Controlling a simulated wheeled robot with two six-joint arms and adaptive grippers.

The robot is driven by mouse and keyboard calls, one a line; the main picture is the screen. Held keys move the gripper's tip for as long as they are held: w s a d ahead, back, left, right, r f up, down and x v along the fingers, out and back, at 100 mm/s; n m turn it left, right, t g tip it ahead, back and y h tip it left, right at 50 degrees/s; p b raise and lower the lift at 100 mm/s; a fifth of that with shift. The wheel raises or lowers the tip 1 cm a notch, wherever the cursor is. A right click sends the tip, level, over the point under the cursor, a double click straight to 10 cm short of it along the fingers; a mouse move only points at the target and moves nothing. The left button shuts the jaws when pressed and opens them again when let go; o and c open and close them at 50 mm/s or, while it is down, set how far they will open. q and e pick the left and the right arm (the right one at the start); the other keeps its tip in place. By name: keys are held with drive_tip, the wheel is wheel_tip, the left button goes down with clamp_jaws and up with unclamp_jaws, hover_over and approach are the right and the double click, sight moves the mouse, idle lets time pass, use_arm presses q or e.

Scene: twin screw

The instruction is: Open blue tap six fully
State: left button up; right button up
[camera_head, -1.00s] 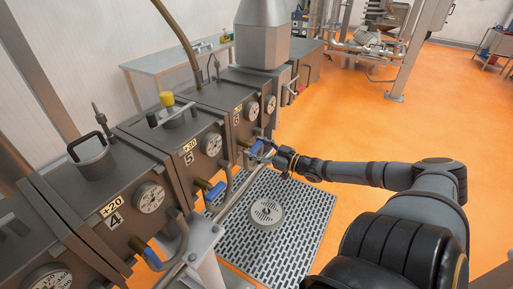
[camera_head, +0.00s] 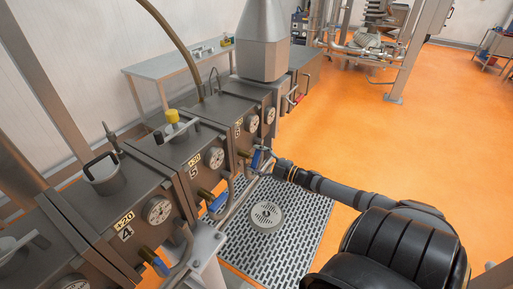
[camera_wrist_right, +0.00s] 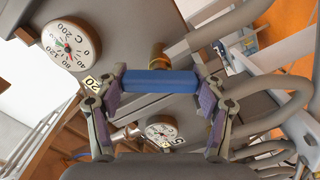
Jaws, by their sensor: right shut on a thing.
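Tap six's blue handle (camera_head: 256,158) is on the front of the machine unit labelled 6, beside its brass fitting (camera_head: 244,154). My right gripper (camera_head: 263,161) is at this handle. In the right wrist view, the blue handle (camera_wrist_right: 160,81) lies crosswise between the two fingers of the right gripper (camera_wrist_right: 160,88), with a finger pad at each end. The brass stem (camera_wrist_right: 157,55) shows just behind the handle. The gripper partly covers the tap in the head view. My left gripper is not in view.
Tap five's blue handle (camera_head: 218,201) and tap four's blue handle (camera_head: 157,264) sit nearer along the same row. Dial gauges (camera_head: 215,157) and bent pipes (camera_head: 184,243) stick out close by. A floor grate (camera_head: 295,225) lies below; the orange floor to the right is open.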

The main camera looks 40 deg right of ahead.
drive_tip(key=n+p, duration=0.2)
drive_tip(key=n, duration=0.1)
drive_tip(key=shift+f+n+p, duration=0.1)
drive_tip(key=shift+n+p, duration=0.5)
drive_tip(key=shift+n, duration=1.3)
drive_tip(key=o, duration=1.2)
drive_tip(key=shift+c, duration=0.2)
drive_tip(key=shift+s, duration=0.15)
drive_tip(key=v, duration=1.1)
drive_tip(key=shift+s, duration=0.35)
drive_tip(key=shift+d, duration=0.15)
